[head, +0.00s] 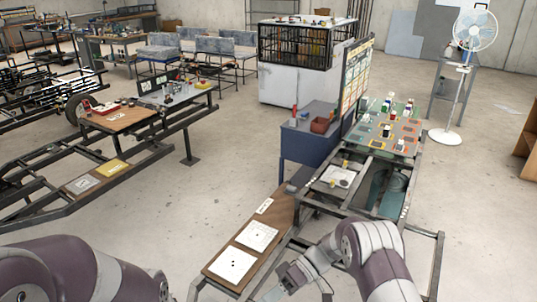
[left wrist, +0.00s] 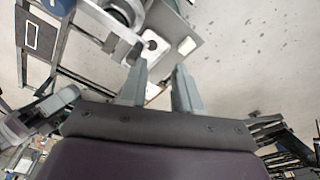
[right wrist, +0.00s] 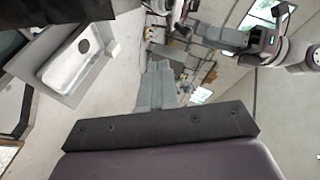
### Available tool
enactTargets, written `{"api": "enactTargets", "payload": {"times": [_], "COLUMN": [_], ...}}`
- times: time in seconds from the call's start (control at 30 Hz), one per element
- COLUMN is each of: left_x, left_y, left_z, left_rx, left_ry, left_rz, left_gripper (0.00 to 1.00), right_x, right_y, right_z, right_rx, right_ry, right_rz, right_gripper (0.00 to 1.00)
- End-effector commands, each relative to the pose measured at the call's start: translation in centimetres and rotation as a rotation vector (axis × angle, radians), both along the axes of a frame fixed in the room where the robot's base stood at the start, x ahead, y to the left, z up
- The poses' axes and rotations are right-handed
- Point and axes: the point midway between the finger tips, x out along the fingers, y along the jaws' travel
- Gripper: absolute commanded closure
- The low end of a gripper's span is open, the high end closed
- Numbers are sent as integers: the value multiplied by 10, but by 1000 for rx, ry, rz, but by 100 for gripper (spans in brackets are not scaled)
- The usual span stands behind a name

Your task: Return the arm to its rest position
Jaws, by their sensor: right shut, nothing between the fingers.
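My right arm comes in at the bottom right of the head view, with its gripper (head: 285,286) low over the near frame, beside the brown board. In the right wrist view the right gripper (right wrist: 160,72) has its two fingers together with nothing between them. My left arm shows at the bottom left of the head view, and its gripper is out of that frame. In the left wrist view the left gripper (left wrist: 157,72) has its fingers apart, with empty space between them.
A brown board (head: 226,276) with white plates lies left of my right gripper. A grey table (head: 398,143) with small parts stands behind on the frame. A white fan (head: 474,32) stands at the right. Open floor (head: 190,220) lies between the two frames.

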Motion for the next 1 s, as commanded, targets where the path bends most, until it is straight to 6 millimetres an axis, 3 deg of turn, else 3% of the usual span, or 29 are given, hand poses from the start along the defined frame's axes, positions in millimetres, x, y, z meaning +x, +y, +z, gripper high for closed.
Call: {"api": "enactTargets", "payload": {"times": [0.07, 0.13, 0.17, 0.2, 0.27, 0.33, 0.37, 0.4, 0.5, 0.6, 0.63, 0.7, 0.8, 1.0], "left_x": [0, 0, 0, 0, 0, 0, 0, 0, 0, 0, 0, 0, 0, 0], "left_y": [0, 0, 0, 0, 0, 0, 0, 0, 0, 0, 0, 0, 0, 0], "left_z": [0, 0, 0, 0, 0, 0, 0, 0, 0, 0, 0, 0, 0, 0], "left_rx": [0, 0, 0, 0, 0, 0, 0, 0, 0, 0, 0, 0, 0, 0], "left_ry": [0, 0, 0, 0, 0, 0, 0, 0, 0, 0, 0, 0, 0, 0], "left_rz": [0, 0, 0, 0, 0, 0, 0, 0, 0, 0, 0, 0, 0, 0], "left_gripper": [68, 68, 68, 68, 68, 68, 68, 68, 68, 68, 68, 68, 68, 68], "right_x": [30, 74, 95, 120, 132, 103, 80, 45, -44, -115, -130, -140, -135, -133], "right_y": [12, 16, 8, -15, -66, -131, -152, -174, -197, -194, -191, -189, -190, -191], "right_z": [-21, -43, -46, -47, -43, -34, -29, -22, 2, 27, 35, 49, 63, 65], "right_rx": [31, -23, -95, -238, -514, -854, -972, -1095, -1265, -1301, -1296, -1268, -1244, -1241], "right_ry": [-235, -500, -619, -753, -864, -837, -788, -698, -448, -232, -185, -173, -221, -230], "right_rz": [-113, -327, -427, -546, -669, -727, -729, -723, -706, -747, -783, -855, -895, -903], "right_gripper": [100, 100, 100, 100, 100, 100, 100, 100, 100, 100, 100, 100, 100, 100]}}
